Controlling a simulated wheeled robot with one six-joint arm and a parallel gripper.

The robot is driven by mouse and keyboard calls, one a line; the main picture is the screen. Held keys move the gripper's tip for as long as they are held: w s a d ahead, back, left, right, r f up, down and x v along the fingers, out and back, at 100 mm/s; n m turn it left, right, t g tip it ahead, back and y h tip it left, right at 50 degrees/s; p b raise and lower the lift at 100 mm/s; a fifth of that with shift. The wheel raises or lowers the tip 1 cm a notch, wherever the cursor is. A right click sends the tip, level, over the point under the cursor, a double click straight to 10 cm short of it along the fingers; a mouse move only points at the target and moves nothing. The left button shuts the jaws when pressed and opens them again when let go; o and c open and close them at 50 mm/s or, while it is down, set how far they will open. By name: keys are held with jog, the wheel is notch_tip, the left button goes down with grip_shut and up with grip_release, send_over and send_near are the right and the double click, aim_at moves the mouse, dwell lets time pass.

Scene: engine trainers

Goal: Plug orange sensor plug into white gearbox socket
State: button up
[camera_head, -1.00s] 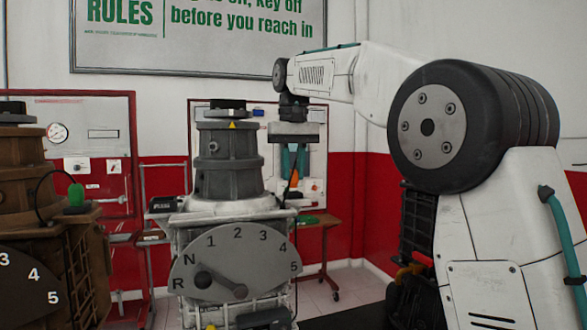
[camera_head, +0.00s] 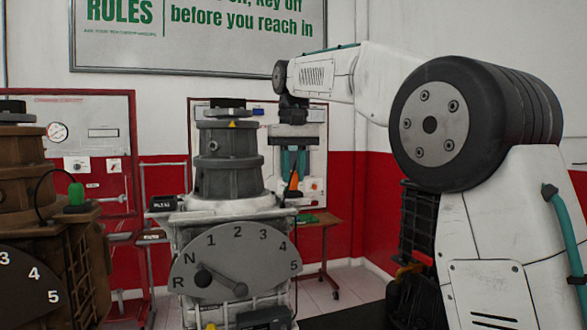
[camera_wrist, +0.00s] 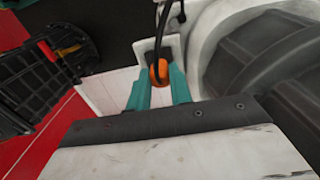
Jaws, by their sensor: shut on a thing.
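My gripper (camera_head: 294,170) has teal fingers and hangs pointing down just right of the white gearbox's grey housing. It is shut on the orange sensor plug (camera_head: 294,184). In the wrist view the plug (camera_wrist: 159,72) sits between the teal fingertips, with a black cable looping up from it. The white gearbox (camera_head: 232,207) stands in the middle, with a dark grey bell housing on top and a numbered gear dial in front. A white boxy edge (camera_wrist: 144,52) lies around the plug in the wrist view. I cannot tell whether it is the socket or whether the plug touches it.
A brown gearbox (camera_head: 60,240) with a green plug (camera_head: 76,196) on a black cable stands at the left. A black crate-like part (camera_wrist: 35,75) shows at the wrist view's left.

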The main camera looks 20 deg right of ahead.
jog(key=shift+f, duration=0.2)
jog(key=o, duration=1)
jog(key=shift+r, duration=3.85)
jog(key=s+d+f, duration=0.1)
jog(key=s+f, duration=1.4)
jog(key=s, duration=0.4)
jog(key=s+d+f+t, duration=0.1)
jog(key=s+d+f, duration=0.1)
jog(key=s+f, duration=1.4)
jog(key=s, duration=0.2)
jog(key=shift+s+f, duration=0.25)
jog(key=shift+s, duration=0.15)
